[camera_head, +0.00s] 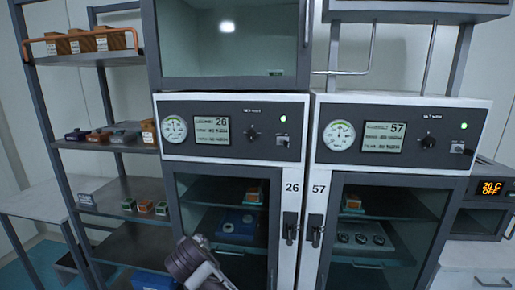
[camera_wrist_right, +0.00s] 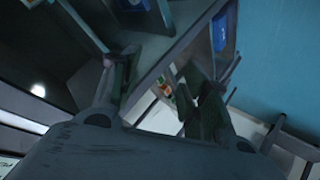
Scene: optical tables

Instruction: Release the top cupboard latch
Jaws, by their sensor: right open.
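The upper cupboard (camera_head: 225,40) is at the top of the head view, its glass door closed. My left gripper is not seen.
Below the cupboard are two control panels with gauges (camera_head: 174,129) and lower glass doors numbered 26 and 57, with latches (camera_head: 290,228) (camera_head: 314,230) side by side. An open shelf (camera_head: 100,60) holding small boxes stands left. A device (camera_head: 487,195) reading 20 C OFF stands right.

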